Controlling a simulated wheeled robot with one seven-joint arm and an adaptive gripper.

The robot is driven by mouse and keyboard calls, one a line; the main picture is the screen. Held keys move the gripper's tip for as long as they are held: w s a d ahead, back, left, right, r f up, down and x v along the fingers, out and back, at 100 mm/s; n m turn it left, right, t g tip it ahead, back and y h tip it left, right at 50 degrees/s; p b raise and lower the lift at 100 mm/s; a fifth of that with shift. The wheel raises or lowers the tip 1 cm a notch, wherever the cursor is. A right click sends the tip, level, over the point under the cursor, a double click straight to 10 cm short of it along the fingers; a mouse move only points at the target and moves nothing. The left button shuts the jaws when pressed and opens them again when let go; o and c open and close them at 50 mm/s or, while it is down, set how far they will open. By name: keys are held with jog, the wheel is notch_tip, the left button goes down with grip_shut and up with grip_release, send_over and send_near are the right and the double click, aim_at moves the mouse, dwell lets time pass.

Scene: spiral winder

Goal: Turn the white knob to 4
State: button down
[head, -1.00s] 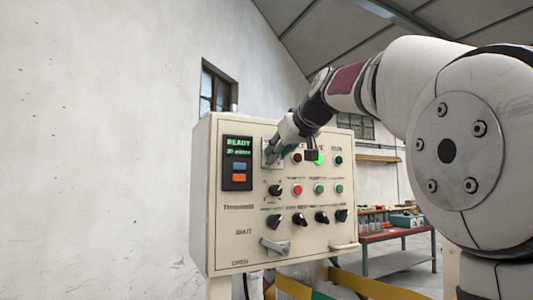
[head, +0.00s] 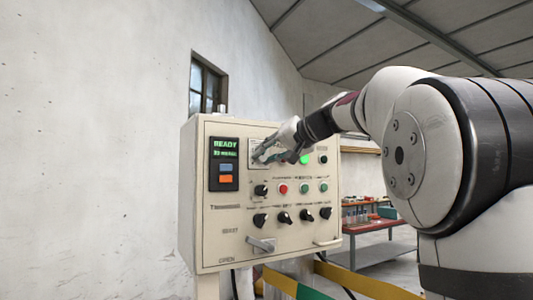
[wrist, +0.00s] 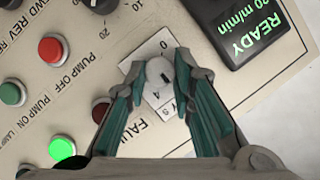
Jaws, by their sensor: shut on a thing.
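The white knob (wrist: 157,88) sits on a pale scale plate (wrist: 150,50) in the wrist view, with a dark pointer line on its face. My gripper (wrist: 160,70) is shut on the knob, one teal-padded finger on each side. In the head view my gripper (head: 264,152) is at the upper left of the control panel (head: 210,225), beside the display, and mostly hides the knob.
The READY display (head: 224,164) is close to the gripper. A lit green lamp (head: 305,159), coloured buttons and several black knobs fill the panel. A lever (head: 262,243) is at the lower left. A red table (head: 375,227) stands behind at right.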

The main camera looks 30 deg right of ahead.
jog(key=m, duration=0.1)
jog(key=m+y, duration=0.1)
jog(key=m+t+y+b, duration=0.1)
jog(key=m, duration=0.1)
jog(key=shift+d+f, duration=0.2)
jog(key=shift+f, duration=0.05)
jog(key=shift+m+t+y+b, duration=0.6)
jog(key=shift+m, duration=0.8)
jog(key=c, duration=1.4)
grip_release()
jog(key=shift+o, duration=0.2)
jog(key=v, duration=1.2)
jog(key=shift+f, duration=0.1)
